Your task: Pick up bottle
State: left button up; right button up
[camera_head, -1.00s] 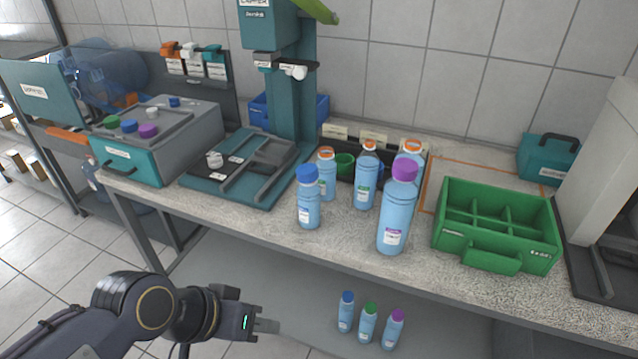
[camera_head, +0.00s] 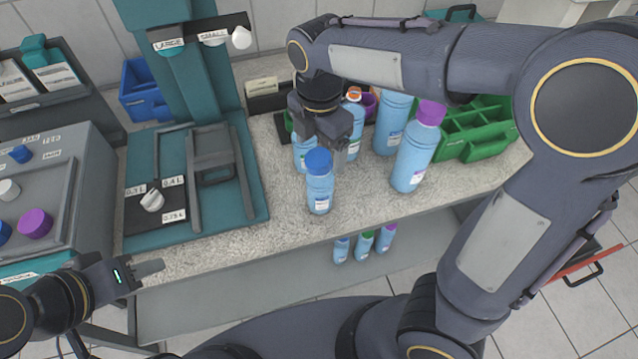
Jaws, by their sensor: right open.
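Several blue bottles stand upright on the bench.
A teal capper stand (camera_head: 190,85) with a base is left of the bottles. A green divided crate (camera_head: 478,132) is at the right, partly behind my right arm. Small bottles (camera_head: 363,243) stand on the lower shelf. Loose caps (camera_head: 35,222) lie on the left machine.

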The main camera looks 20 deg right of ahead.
aim_at(320, 185)
jog(key=f, duration=0.7)
jog(key=shift+s, duration=0.2)
jog(key=c, duration=1.6)
jog(key=shift+r, duration=0.1)
